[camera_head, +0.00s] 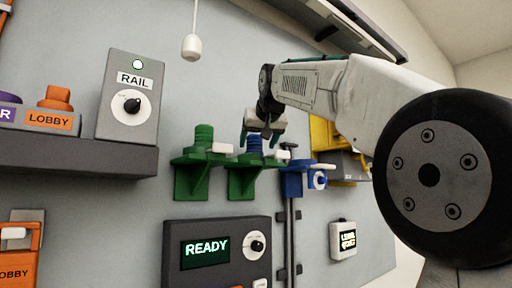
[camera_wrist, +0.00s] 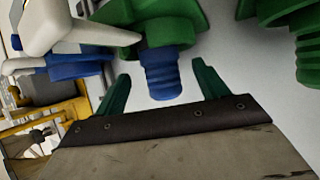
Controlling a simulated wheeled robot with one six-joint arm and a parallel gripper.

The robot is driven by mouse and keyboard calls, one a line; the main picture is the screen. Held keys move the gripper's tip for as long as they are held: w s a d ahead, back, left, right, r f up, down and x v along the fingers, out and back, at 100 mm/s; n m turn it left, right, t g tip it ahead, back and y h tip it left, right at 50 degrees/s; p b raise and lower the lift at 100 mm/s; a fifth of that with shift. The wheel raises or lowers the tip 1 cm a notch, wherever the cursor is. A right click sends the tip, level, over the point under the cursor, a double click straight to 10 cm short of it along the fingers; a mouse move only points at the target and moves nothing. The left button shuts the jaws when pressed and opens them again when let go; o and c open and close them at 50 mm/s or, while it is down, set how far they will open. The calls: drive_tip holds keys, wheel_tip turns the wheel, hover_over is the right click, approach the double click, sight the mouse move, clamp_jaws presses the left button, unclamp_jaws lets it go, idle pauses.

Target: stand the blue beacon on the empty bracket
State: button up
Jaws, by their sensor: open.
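The blue beacon (camera_wrist: 163,72) is ribbed and stands on the right-hand green bracket (camera_head: 242,181). In the head view the beacon (camera_head: 254,145) is partly hidden by my gripper (camera_head: 263,133). In the wrist view my gripper (camera_wrist: 161,82) is open, with a green finger on either side of the beacon and a gap showing at each side. A blue bracket (camera_head: 294,184) with a round white fitting is just to the right, and no beacon shows on it. It also shows in the wrist view (camera_wrist: 75,67). The left green bracket (camera_head: 190,181) bears a green ribbed beacon (camera_head: 204,137).
A grey shelf (camera_head: 75,156) at left carries the RAIL box (camera_head: 130,95) and an orange LOBBY item (camera_head: 50,121). A READY panel (camera_head: 215,250) is below the brackets. A white pull (camera_head: 191,46) hangs above. A yellow unit (camera_head: 325,132) is behind my arm.

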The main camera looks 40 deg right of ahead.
drive_tip(key=v, duration=0.9)
